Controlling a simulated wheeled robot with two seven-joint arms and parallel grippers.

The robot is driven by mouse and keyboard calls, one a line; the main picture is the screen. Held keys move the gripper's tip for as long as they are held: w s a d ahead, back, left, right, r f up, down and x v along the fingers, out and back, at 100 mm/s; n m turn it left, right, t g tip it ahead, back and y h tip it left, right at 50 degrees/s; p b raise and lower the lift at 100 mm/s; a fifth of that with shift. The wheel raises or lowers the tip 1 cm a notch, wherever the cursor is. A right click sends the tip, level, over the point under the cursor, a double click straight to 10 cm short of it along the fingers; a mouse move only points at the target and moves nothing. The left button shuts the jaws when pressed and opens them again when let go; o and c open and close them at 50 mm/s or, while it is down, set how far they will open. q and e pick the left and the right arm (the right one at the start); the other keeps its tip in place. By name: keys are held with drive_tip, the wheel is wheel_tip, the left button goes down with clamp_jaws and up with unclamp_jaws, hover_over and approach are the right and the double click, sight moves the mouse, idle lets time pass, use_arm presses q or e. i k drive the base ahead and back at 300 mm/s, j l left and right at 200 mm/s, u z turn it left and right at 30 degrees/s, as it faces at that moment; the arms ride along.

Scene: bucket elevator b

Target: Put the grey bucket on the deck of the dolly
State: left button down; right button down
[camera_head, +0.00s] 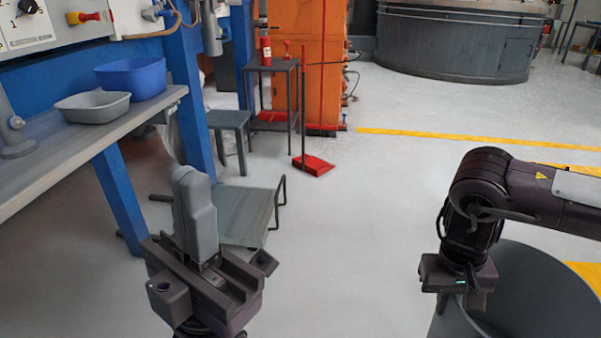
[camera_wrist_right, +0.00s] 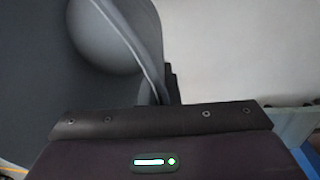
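The grey bucket (camera_head: 545,290) is large and open-topped at the lower right of the head view, cut off by the frame edge. My right gripper (camera_head: 476,298) points down at its near-left rim. In the right wrist view the bucket wall (camera_wrist_right: 135,35) runs in at the dark fingers (camera_wrist_right: 168,92), which appear shut on it. I cannot tell whether the bucket touches the floor. The dolly (camera_head: 240,213) stands left of centre, its grey-green deck bare where visible. My left gripper (camera_head: 207,262) is in front of the dolly, with a grey upright part hiding some of the deck; its fingers are unclear.
A workbench (camera_head: 60,150) with a blue tub (camera_head: 131,77) and a grey tub (camera_head: 92,107) is at the left. A stool (camera_head: 230,122), a small table (camera_head: 272,68) and a red dustpan (camera_head: 313,165) are behind the dolly. Floor between dolly and bucket is clear.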

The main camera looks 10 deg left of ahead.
sight(234, 209)
drive_tip(key=i, duration=1.65)
drive_tip(key=i+u, duration=0.2)
drive_tip(key=i, duration=0.35)
drive_tip(key=i+l+u, duration=0.2)
drive_tip(key=i, duration=0.35)
drive_tip(key=u, duration=1.95)
